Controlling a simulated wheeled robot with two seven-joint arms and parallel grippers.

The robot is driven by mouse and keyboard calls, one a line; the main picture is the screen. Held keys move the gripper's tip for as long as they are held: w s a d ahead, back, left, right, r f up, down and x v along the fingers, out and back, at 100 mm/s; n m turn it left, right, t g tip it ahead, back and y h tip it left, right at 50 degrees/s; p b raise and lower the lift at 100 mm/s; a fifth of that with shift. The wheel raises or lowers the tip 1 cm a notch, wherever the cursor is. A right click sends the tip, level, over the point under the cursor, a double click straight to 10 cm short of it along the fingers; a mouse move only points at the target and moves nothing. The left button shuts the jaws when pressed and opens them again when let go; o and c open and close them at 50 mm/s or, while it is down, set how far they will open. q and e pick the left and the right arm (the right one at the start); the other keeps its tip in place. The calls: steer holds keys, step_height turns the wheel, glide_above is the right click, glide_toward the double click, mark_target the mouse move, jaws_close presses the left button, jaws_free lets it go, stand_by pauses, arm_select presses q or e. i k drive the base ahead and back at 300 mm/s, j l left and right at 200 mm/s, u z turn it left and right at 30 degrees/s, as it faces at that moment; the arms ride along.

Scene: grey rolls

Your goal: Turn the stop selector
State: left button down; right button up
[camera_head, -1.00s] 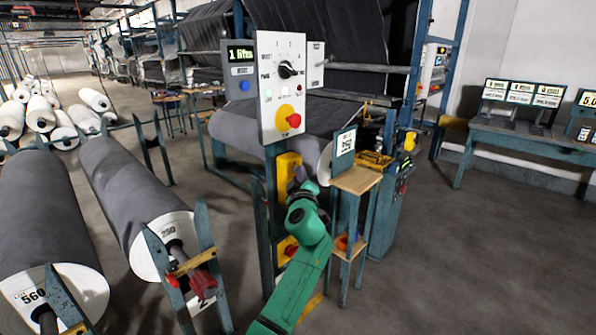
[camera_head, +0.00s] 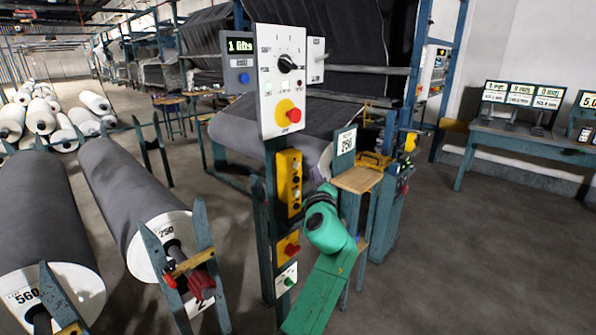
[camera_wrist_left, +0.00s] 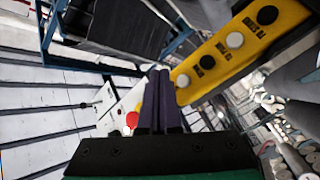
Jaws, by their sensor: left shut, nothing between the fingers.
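The white panel (camera_head: 281,82) on the blue post carries a black rotary selector (camera_head: 286,63) with marks around it, small lamps, and a red knob on a yellow disc (camera_head: 288,111). Which control is the stop selector cannot be read. Lower are a yellow button box (camera_head: 289,183), a yellow box with a red knob (camera_head: 288,246) and a white box with a green knob (camera_head: 285,280). My left gripper (camera_wrist_left: 158,75) is shut and empty. In the head view its dark fingers (camera_head: 325,190) are mostly hidden, right of the button box. My right gripper is not in view.
A small wooden-topped stand (camera_head: 357,180) with a sign is close right of my left arm. Large grey rolls (camera_head: 128,190) in blue racks fill the left. A bench with displays (camera_head: 530,135) stands at the right. The floor between is clear.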

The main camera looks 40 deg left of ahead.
mark_target(285, 63)
steer(key=u, duration=1.5)
